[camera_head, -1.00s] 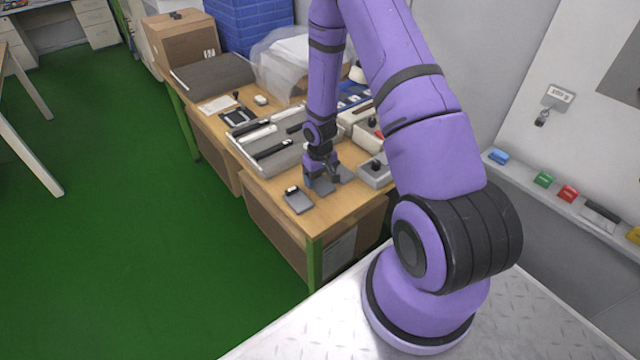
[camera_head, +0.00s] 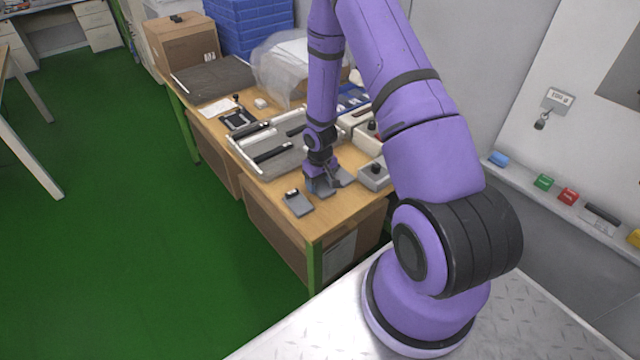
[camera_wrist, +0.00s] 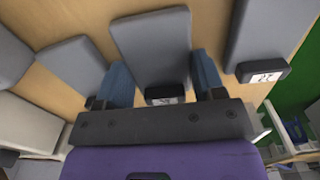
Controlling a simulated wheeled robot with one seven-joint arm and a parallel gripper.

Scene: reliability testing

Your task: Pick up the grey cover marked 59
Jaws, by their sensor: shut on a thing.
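My gripper (camera_wrist: 162,84) is shut on a grey cover (camera_wrist: 153,40), with its two blue fingers on either side of the cover's labelled end. The cover's small label is partly hidden by the gripper body, and I cannot read its number. In the head view my gripper (camera_head: 320,184) is low at the table's near end, and the held cover is mostly hidden there. A second grey cover (camera_wrist: 265,28) lies to the right in the wrist view, with a black block and white number label. In the head view it lies left of my gripper (camera_head: 299,204).
Another grey piece (camera_wrist: 72,66) lies close left of my gripper in the wrist view. A grey box with a black knob (camera_head: 375,172) stands right of it. A grey tray (camera_head: 262,160) stands behind on the wooden table (camera_head: 315,222). The table's front edge is close.

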